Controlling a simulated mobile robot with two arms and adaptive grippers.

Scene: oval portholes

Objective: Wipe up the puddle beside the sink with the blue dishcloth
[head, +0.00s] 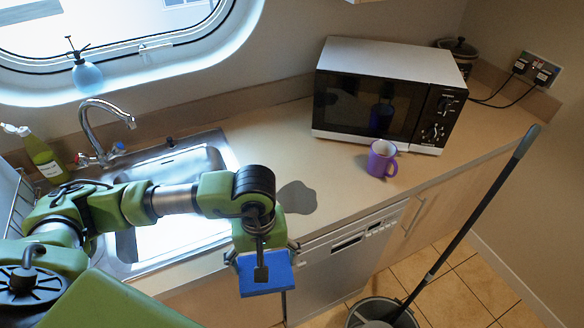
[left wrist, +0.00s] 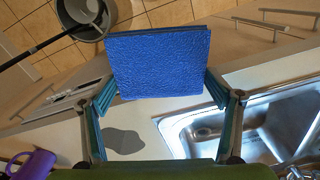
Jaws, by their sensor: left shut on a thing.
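The blue dishcloth (head: 265,273) is a flat square pad held by my left gripper (head: 262,254). In the left wrist view the dishcloth (left wrist: 160,62) sits between the two fingers of my left gripper (left wrist: 162,82), which is shut on it. The gripper and cloth are in front of the counter's front edge, near the dishwasher. The puddle (head: 297,197) is a dark grey patch on the counter, right of the sink (head: 215,152). It also shows in the left wrist view (left wrist: 123,141), apart from the cloth. My arm hides part of the sink. My right gripper is not in view.
A purple mug (head: 381,160) stands right of the puddle, before the microwave (head: 385,95). A mop (head: 470,220) leans from a grey bucket (head: 382,312) on the floor. A green bottle (head: 44,158) stands left of the tap (head: 105,125). Counter around the puddle is clear.

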